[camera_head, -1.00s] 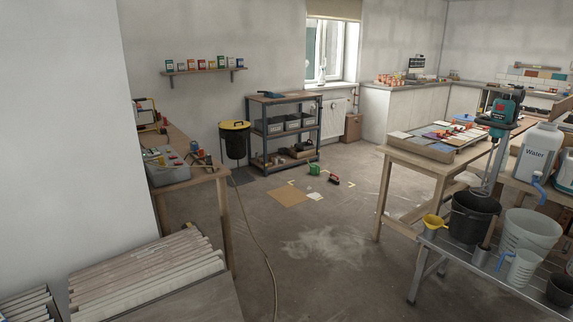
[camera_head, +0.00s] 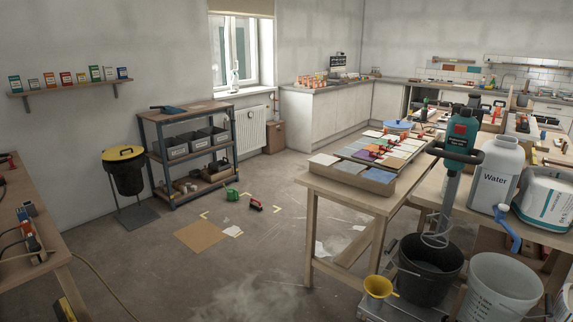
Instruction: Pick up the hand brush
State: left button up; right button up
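A small red and dark object that looks like the hand brush (camera_head: 255,205) lies on the floor in the middle distance, near yellow corner marks. It is small in the picture, so its details are hard to make out. A green watering can or similar green item (camera_head: 231,194) is on the floor just to its left. Neither of my grippers shows in the head view.
A shelf rack (camera_head: 192,152) and a black bin with a yellow lid (camera_head: 124,172) stand along the back wall. Wooden tables stand at left (camera_head: 30,235) and right (camera_head: 338,188). A cardboard sheet (camera_head: 201,236) lies on the floor. The floor between the tables is mostly open.

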aim_at(253, 202)
jog(key=i+j+u, duration=0.2)
jog(key=i, duration=0.45)
jog(key=i+u, duration=0.2)
jog(key=i, duration=0.5)
jog(key=i+u, duration=0.2)
jog(key=i, duration=0.45)
jog(key=i+l+u, duration=0.2)
jog(key=i, duration=0.5)
